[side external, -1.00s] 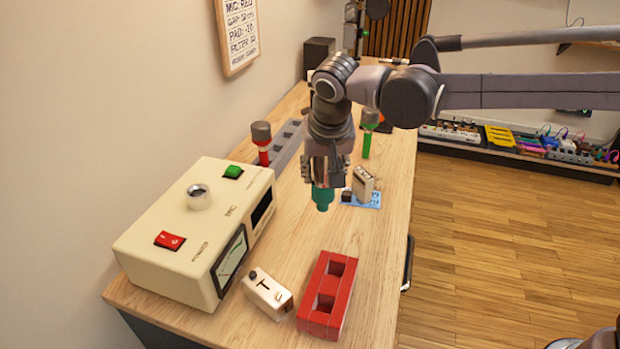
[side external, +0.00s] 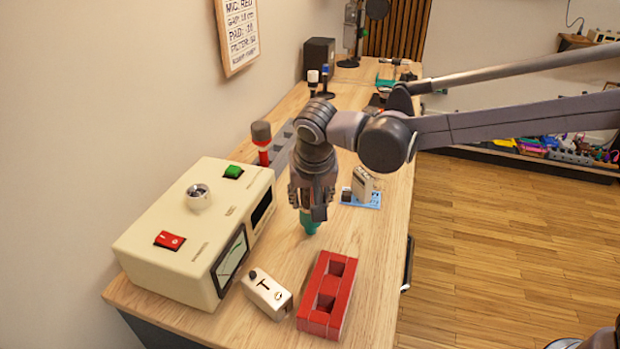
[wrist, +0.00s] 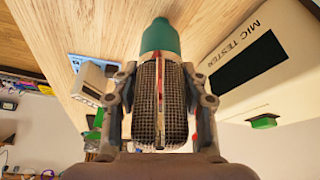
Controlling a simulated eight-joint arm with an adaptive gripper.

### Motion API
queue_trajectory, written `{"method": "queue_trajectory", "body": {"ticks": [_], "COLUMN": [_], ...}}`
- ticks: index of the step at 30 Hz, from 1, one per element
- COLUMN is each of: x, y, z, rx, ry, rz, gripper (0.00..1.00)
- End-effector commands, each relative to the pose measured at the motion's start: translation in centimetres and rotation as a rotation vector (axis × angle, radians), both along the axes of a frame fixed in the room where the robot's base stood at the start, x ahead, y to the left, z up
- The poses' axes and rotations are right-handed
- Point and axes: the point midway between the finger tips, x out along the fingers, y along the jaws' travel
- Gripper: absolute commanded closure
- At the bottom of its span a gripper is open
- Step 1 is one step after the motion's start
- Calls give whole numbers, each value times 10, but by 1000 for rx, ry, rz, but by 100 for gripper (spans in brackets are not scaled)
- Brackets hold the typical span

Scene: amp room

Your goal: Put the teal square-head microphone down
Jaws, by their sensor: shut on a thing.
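The teal microphone (side external: 310,226) hangs from my gripper (side external: 314,203) with its teal handle end pointing down, over the wooden table between the cream tester and the red block holder. I cannot tell whether its tip touches the table. In the wrist view, my gripper's fingers (wrist: 160,95) are shut on both sides of its square mesh head (wrist: 147,110), and the teal handle (wrist: 160,38) extends away from me toward the wood.
The cream tester (side external: 180,245) stands left. The red block holder (side external: 318,320) and a small white box (side external: 266,295) are in front. A blue board with a small beige device (side external: 362,184) is right. A red microphone (side external: 262,145) stands behind. Bare table (side external: 375,270) lies at right.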

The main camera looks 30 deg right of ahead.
Motion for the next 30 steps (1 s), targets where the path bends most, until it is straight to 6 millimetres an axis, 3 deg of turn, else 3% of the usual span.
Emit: {"method": "queue_trajectory", "body": {"ticks": [2,3,5,17,23,30], "x": [0,0,0,0,-11,-28], "y": [0,0,0,0,5,12], "z": [-2,-2,-2,3,29,74], "rx": [0,0,0,0,-1,-2], "ry": [-1,0,0,0,0,1], "rz": [0,0,0,0,2,1], "gripper": [100,47,33,33,33,33]}}
